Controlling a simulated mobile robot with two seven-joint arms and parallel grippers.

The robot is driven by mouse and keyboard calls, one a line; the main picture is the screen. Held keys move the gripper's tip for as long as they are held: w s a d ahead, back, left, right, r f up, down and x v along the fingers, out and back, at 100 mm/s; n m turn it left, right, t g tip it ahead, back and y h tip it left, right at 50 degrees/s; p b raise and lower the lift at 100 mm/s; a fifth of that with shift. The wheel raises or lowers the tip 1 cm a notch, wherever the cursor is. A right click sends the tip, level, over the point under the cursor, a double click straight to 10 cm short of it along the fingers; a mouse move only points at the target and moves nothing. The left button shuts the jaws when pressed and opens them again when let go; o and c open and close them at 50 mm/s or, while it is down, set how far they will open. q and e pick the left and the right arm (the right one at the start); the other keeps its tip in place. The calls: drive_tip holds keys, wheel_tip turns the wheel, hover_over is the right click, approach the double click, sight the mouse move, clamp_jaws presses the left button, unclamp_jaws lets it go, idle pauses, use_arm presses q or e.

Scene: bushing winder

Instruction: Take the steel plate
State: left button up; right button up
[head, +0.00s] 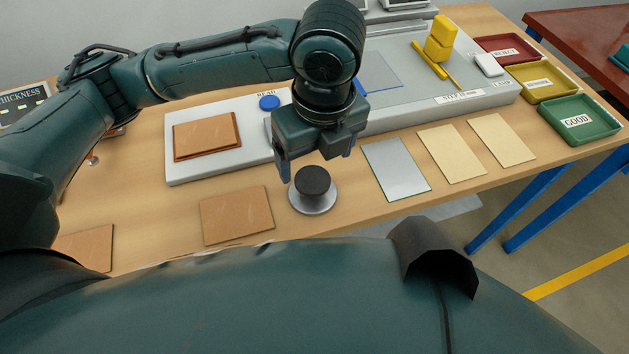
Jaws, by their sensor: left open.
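A flat grey rectangular plate (396,170) with a thin green edge lies on the wooden table (370,208). It looks like the steel plate, though its material is hard to tell. My left gripper (316,160) hangs pointing down to the left of this plate, its two fingers apart. It is over or just behind a black cylinder (312,181) on a round silver base (314,203); I cannot tell the height gap. Nothing shows between the fingers. My right gripper is not in view.
Two cream plates (451,153) lie right of the grey plate; copper-brown plates (236,214) lie left. Behind are a white READ device (195,172) with a blue button (269,102) and a grey machine (450,102). Red, yellow and green (580,137) trays stand at right.

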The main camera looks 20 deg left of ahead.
sight(313, 179)
use_arm(q)
drive_tip(key=f, duration=0.4)
drive_tip(key=shift+w+a, duration=0.2)
drive_tip(key=f, duration=0.3)
drive_tip(key=w+f, duration=0.1)
drive_tip(key=f, duration=0.1)
drive_tip(key=shift+a, duration=0.35)
drive_tip(key=shift+w, duration=0.1)
drive_tip(key=c, duration=1.4)
